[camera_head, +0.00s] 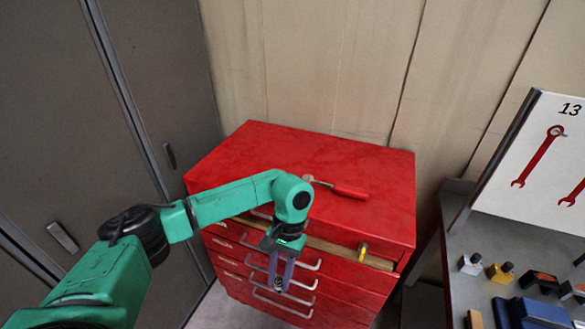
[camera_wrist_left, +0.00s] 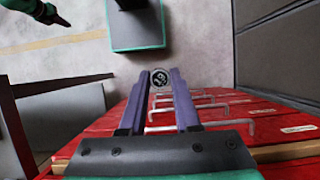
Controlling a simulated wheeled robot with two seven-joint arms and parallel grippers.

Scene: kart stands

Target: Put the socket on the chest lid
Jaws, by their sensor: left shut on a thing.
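The red chest lid (camera_head: 350,165) is the flat top of the drawer chest in the middle of the head view. My left gripper (camera_head: 280,284) hangs fingers down in front of the chest's drawers, below the level of the lid. In the left wrist view my left gripper (camera_wrist_left: 160,80) is shut on the socket (camera_wrist_left: 160,77), a small round dark piece with a pale rim and the number 19 on its face. The socket sits between the two fingertips. In the head view I cannot make it out clearly. My right gripper does not show in the head view.
A red-handled tool (camera_head: 345,189) lies on the lid. A brown strip (camera_head: 335,249) with a yellow-ended item (camera_head: 362,251) runs along the chest's upper front. Drawer handles (camera_head: 300,283) stick out near my gripper. A grey bench (camera_head: 455,225) with several small items stands right.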

